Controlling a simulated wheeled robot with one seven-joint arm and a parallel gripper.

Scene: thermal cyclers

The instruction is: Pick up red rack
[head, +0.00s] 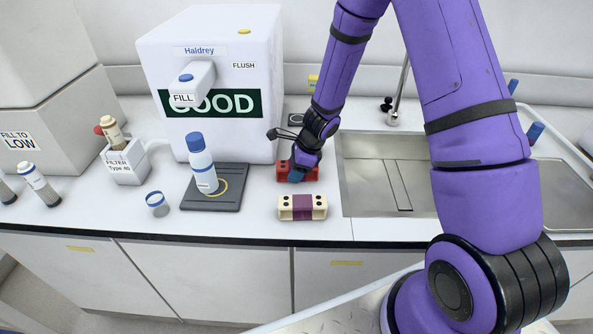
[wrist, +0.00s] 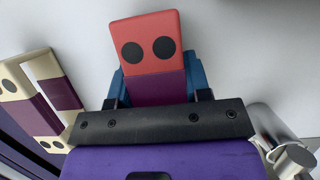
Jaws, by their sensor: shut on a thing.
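The red rack (head: 283,171) stands on the white counter in front of the white machine, partly hidden by my gripper. In the wrist view its red end (wrist: 146,40) shows two dark round holes, with a purple middle band (wrist: 155,88) below. My gripper (head: 297,174) reaches down onto the rack from above. In the wrist view its blue fingers (wrist: 155,82) sit on both sides of the purple band and are shut on it. Whether the rack touches the counter I cannot tell.
A cream rack with a purple band (head: 302,207) lies just in front of the red one. The sink (head: 385,185) is to the right. A blue-capped bottle (head: 203,168) stands on a dark pad (head: 228,196) to the left. The white machine (head: 215,55) stands behind.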

